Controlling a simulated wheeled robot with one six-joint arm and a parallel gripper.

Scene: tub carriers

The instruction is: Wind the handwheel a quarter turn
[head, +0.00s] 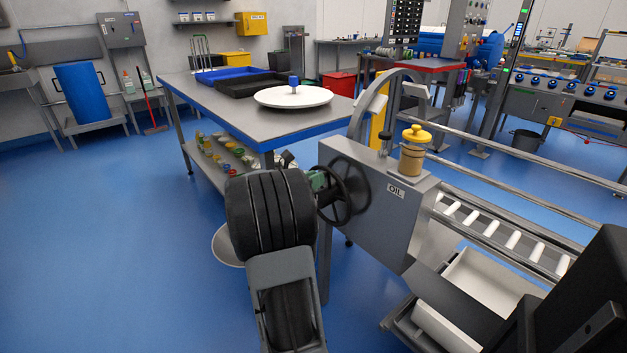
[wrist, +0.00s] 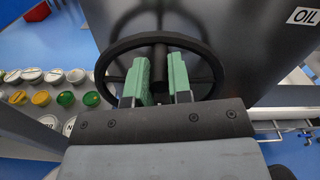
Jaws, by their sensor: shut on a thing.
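The black spoked handwheel (head: 347,197) stands on the side of a grey machine housing (head: 375,210) marked OIL. It also shows in the wrist view (wrist: 118,51), where its upper rim, hub and some spokes are visible. My gripper (head: 318,183) is at the wheel's near left side in the head view. In the wrist view its two green-padded fingers (wrist: 158,82) stand upright on either side of a dark part of the wheel near the rim, shut on it. The fingers hide the exact contact, and my wrist covers the lower rim.
A grey table (head: 215,95) with a white round disc (head: 293,96) stands behind the wheel. Its lower shelf holds several small jars. A yellow-capped oil pot (head: 413,150) sits on top of the housing. A roller conveyor (head: 510,238) and white bin (head: 480,290) lie right. Blue floor is clear left.

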